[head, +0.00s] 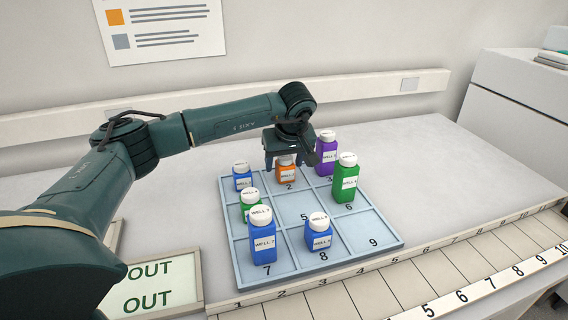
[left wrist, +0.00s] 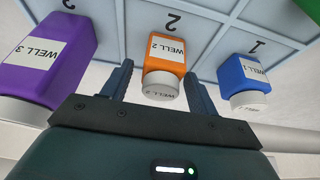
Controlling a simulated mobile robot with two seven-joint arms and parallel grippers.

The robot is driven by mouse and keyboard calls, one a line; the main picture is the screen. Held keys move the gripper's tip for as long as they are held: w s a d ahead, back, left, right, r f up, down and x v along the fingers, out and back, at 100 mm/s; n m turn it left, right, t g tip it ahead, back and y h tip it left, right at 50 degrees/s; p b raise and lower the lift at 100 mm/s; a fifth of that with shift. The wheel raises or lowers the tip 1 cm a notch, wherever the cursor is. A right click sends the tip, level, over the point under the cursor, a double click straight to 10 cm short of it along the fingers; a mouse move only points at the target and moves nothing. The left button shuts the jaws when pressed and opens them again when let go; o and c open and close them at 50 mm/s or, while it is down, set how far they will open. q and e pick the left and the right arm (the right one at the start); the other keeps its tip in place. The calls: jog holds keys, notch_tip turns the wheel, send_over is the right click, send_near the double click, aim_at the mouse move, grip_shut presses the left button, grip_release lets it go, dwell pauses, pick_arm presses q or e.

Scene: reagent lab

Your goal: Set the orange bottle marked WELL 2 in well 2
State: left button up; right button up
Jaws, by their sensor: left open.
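The orange bottle (head: 286,170) with a white cap and a WELL 2 label stands upright in well 2 of the blue tray (head: 302,216), at its back row. It also shows in the left wrist view (left wrist: 165,66), with the printed 2 beyond it. My left gripper (head: 283,158) is right behind and above the bottle. In the left wrist view my left gripper (left wrist: 158,82) is open, with one finger on each side of the bottle and a visible gap at each. My right gripper is not in view.
A blue bottle (head: 242,177) stands in well 1 and a purple bottle (head: 326,153) in well 3, flanking the orange one. Green bottles (head: 345,180) (head: 250,206) and blue bottles (head: 262,236) (head: 318,233) stand in other wells. Wells 5 and 9 are empty. An OUT panel (head: 185,271) lies left.

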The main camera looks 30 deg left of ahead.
pick_arm(q)
jog(key=v, duration=1.1)
jog(key=shift+f, duration=0.1)
